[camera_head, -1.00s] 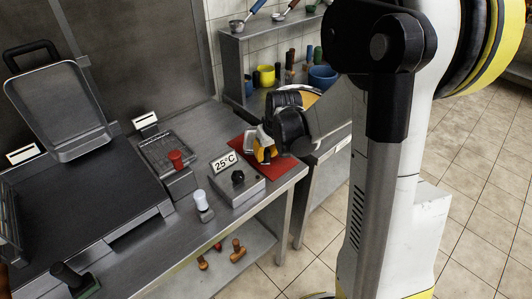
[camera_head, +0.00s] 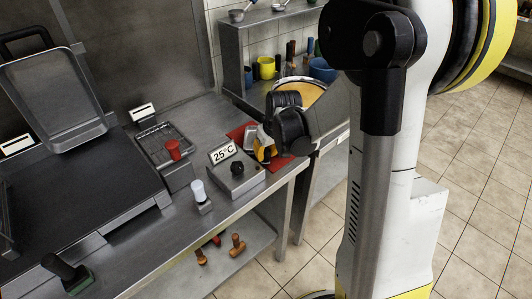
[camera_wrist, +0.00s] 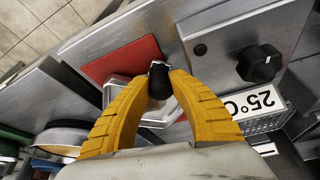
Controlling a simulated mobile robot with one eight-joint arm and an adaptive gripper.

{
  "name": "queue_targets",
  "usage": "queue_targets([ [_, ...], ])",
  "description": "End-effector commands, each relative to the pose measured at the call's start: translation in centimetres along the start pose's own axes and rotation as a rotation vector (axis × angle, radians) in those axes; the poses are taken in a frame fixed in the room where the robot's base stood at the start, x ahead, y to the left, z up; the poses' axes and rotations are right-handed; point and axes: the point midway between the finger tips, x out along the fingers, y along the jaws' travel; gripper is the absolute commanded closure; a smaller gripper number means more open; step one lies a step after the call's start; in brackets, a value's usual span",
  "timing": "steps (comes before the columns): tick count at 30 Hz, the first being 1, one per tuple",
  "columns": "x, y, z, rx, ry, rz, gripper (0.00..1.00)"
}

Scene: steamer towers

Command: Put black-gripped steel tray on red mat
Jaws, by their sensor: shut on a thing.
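My gripper (camera_wrist: 160,82) is shut on the black grip of a small steel tray. The steel tray (camera_wrist: 117,91) shows partly in the wrist view, behind and beside my yellow fingers. The red mat (camera_wrist: 124,59) lies on the steel counter, and the tray overlaps its edge in that view. In the head view, my gripper (camera_head: 262,150) is over the red mat (camera_head: 279,164), which shows on both sides of it. The held tray is mostly hidden there. I cannot tell whether the tray touches the mat.
A box with a black knob (camera_head: 237,168) and a 25°C sign (camera_head: 222,153) stands close by my gripper. A wire rack (camera_head: 162,143) and a red-topped thing (camera_head: 173,149) are farther left.

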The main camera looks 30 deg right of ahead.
Motion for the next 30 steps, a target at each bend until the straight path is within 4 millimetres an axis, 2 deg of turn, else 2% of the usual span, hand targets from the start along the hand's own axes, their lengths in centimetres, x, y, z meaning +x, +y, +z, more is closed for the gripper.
queue_targets([
  [13, 0.7, -0.01, 0.26, 0.0, 0.0, 0.0, 1.0],
  [14, 0.7, -0.01, 0.26, 0.0, 0.0, 0.0, 0.74],
  [15, 0.66, 0.0, 0.24, 0.0, 0.0, 0.0, 0.62],
  [16, 0.65, -0.01, 0.24, 0.0, 0.0, 0.0, 0.54],
  [30, 0.65, -0.12, 0.26, 0.0, -0.001, -0.002, 0.54],
])
